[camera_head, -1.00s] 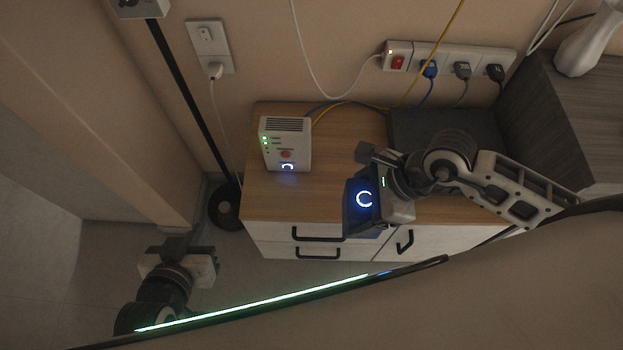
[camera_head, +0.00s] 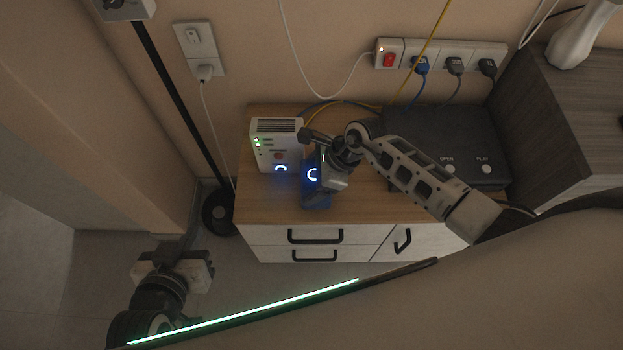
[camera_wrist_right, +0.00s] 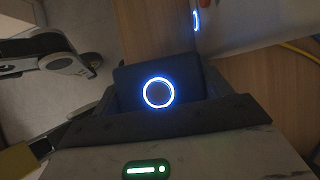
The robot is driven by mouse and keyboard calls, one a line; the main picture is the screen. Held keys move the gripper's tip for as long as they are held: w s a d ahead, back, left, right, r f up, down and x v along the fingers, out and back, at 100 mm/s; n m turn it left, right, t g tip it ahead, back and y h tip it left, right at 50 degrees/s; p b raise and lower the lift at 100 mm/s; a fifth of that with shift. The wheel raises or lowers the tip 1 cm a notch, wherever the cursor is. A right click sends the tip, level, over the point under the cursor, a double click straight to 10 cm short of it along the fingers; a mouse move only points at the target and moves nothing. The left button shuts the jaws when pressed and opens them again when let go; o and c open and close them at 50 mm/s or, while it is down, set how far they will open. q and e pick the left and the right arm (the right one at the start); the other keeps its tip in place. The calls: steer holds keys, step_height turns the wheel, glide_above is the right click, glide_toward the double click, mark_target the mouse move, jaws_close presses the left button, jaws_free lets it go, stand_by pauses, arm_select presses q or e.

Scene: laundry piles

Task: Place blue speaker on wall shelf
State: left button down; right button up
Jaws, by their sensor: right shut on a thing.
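The blue speaker (camera_head: 314,190) is a dark blue box with a glowing white-blue ring. My right gripper (camera_head: 318,160) is shut on it, over the front part of the wooden cabinet top, just right of a white device (camera_head: 262,150). I cannot tell whether the speaker touches the cabinet top. In the right wrist view, the speaker (camera_wrist_right: 127,82) sits between the fingers of my right gripper (camera_wrist_right: 158,105), ring facing the camera. My left gripper (camera_head: 172,258) is low at the left, away from the cabinet; its finger gap is unclear. No wall shelf is clearly visible.
The cabinet (camera_head: 262,207) has white drawers with black handles. A dark box (camera_head: 440,140) labelled OPEN and PLAY lies on its right part. A power strip (camera_head: 430,57) with plugs and cables is on the wall behind. A black pole (camera_head: 165,75) stands left. A grey wooden unit (camera_head: 560,125) stands right.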

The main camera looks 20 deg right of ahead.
steer(key=shift+f, duration=0.35)
steer(key=shift+f, duration=0.15)
steer(key=o, duration=0.9)
steer(key=shift+c, duration=0.2)
